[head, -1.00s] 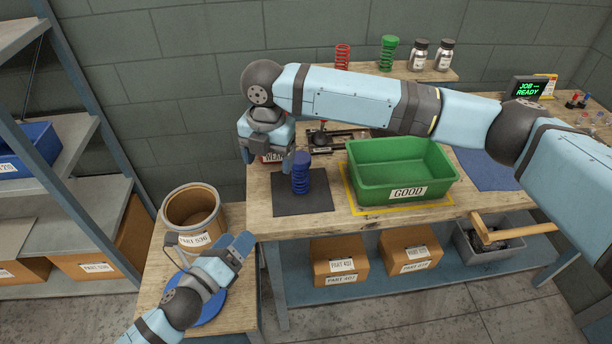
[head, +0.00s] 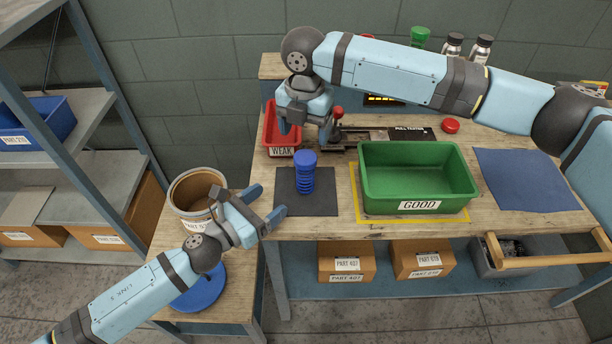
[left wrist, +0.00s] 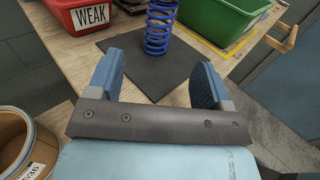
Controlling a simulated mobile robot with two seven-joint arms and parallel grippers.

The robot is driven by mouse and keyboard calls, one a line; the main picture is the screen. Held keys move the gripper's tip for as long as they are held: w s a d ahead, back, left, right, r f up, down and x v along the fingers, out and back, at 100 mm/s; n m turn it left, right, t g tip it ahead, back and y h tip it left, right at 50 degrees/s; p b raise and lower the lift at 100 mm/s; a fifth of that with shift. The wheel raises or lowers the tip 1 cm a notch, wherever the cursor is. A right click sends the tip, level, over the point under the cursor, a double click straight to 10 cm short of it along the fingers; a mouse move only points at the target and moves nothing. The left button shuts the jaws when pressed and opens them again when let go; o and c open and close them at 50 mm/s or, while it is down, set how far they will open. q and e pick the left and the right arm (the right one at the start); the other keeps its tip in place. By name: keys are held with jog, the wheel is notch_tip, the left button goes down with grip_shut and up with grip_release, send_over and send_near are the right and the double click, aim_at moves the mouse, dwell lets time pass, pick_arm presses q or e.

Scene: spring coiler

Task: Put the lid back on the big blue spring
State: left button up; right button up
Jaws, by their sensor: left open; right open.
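The big blue spring (head: 305,178) stands upright on a dark mat (head: 288,207) on the workbench. A flat, solid blue top shows on it in the head view; its top is cut off in the left wrist view (left wrist: 160,28). A round blue disc, perhaps a lid, (head: 203,292) lies on the low side table, partly hidden by my left arm. My left gripper (head: 266,203) is open and empty, left of the mat and short of the spring. Its open fingers also show in the left wrist view (left wrist: 160,85). My right gripper (head: 304,130) is open, above and behind the spring.
A green GOOD bin (head: 419,195) stands right of the mat. A red WEAK bin (head: 283,151) and a pull tester (head: 410,134) are behind. An open drum (head: 197,196) stands on the side table, close to my left arm. A blue mat (head: 525,180) at right is clear.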

aim_at(311, 169)
pick_arm(q)
jog(key=x, duration=1.4)
jog(key=shift+s+a, duration=0.1)
grip_shut()
